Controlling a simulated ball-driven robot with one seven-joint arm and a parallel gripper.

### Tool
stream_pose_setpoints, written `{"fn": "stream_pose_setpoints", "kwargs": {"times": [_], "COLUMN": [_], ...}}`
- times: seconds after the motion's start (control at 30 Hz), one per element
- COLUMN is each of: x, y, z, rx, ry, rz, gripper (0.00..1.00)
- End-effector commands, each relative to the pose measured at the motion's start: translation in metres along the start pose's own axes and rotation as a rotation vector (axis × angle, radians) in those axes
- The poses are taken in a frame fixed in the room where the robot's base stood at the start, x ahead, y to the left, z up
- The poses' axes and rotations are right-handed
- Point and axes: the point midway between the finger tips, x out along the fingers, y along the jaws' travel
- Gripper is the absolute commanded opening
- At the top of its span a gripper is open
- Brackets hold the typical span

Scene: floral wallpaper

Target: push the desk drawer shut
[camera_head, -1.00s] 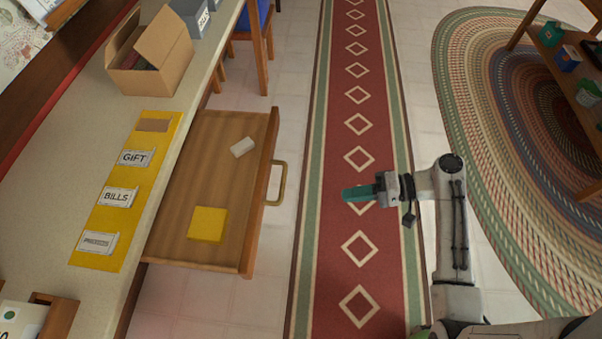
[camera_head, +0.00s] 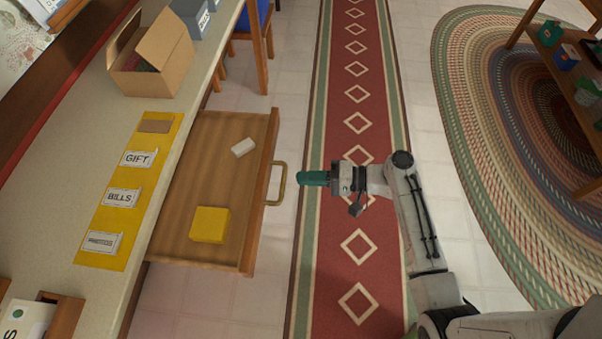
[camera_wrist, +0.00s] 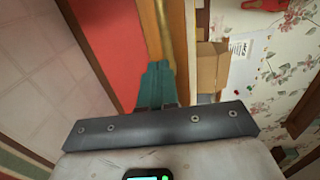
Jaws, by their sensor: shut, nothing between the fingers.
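The desk drawer (camera_head: 187,238) is wooden and stands pulled out from the desk on its right side. A brass handle (camera_head: 281,184) is on its front face. Inside lie a yellow block (camera_head: 209,225) and a small white block (camera_head: 243,147). My gripper (camera_head: 300,179) has teal fingers and is shut and empty. It points left at the handle, a little to its right with a small gap in the head view. In the wrist view, the shut fingers (camera_wrist: 157,82) appear just below the brass handle (camera_wrist: 163,30); I cannot tell there whether they touch.
The desk top (camera_head: 60,190) holds a yellow mat (camera_head: 106,215) with labelled cards and an open cardboard box (camera_head: 153,60). A chair (camera_head: 256,45) stands beyond the drawer. A red runner (camera_head: 360,285) and an oval rug (camera_head: 460,100) lie on the floor.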

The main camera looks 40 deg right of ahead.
Motion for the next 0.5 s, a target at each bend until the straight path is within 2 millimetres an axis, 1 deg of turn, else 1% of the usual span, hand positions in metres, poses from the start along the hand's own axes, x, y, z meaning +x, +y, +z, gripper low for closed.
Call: {"fn": "stream_pose_setpoints", "kwargs": {"times": [0.1,0.2,0.5], "x": [0.011,0.016,0.018], "y": [-0.004,-0.005,-0.006], "z": [0.000,0.000,0.000], "rx": [0.000,0.001,0.001], "ry": [-0.001,-0.001,0.000], "rz": [0.001,0.001,0.001], "gripper": [0.00,0.00,0.00]}}
